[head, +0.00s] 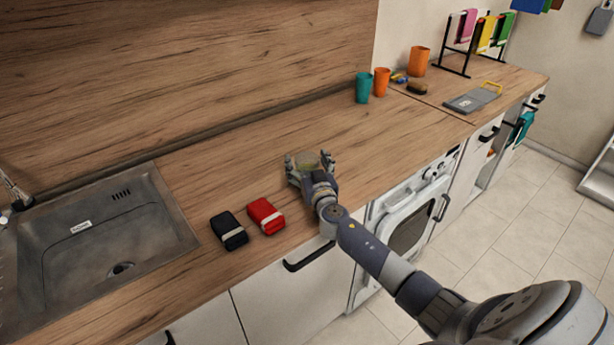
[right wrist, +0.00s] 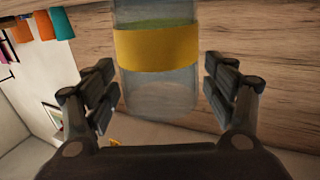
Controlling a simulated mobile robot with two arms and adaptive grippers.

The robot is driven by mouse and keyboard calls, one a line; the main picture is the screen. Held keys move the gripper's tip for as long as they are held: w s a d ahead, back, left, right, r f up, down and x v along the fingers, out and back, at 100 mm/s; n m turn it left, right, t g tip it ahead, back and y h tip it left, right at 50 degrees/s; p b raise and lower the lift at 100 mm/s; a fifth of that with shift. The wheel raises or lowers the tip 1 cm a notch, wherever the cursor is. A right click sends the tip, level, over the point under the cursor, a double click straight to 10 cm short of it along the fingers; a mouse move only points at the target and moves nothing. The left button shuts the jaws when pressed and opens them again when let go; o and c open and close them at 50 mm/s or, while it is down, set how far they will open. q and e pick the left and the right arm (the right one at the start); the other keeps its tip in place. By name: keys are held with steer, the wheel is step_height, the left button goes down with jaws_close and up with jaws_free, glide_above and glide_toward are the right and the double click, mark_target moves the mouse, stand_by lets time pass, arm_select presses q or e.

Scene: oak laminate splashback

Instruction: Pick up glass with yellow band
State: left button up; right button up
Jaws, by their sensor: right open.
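The glass with the yellow band (right wrist: 155,88) is clear, with a wide yellow band near the top of the right wrist view. It stands between the two fingers of my right gripper (right wrist: 160,95), with a gap visible on each side. In the head view the glass (head: 308,159) shows on the wooden counter, partly hidden by my right gripper (head: 310,162). The right gripper is open around it, with its arm coming in from the lower right. My left gripper is not in view.
A black packet (head: 229,231) and a red packet (head: 266,216) lie left of the right gripper, near the counter's front edge. A sink (head: 110,245) is further left. Teal (head: 363,87) and orange (head: 381,82) cups stand at the back right. The counter between is clear.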

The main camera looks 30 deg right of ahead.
steer(key=c, duration=1.6)
steer(key=shift+c, duration=0.2)
steer(key=shift+r, duration=0.15)
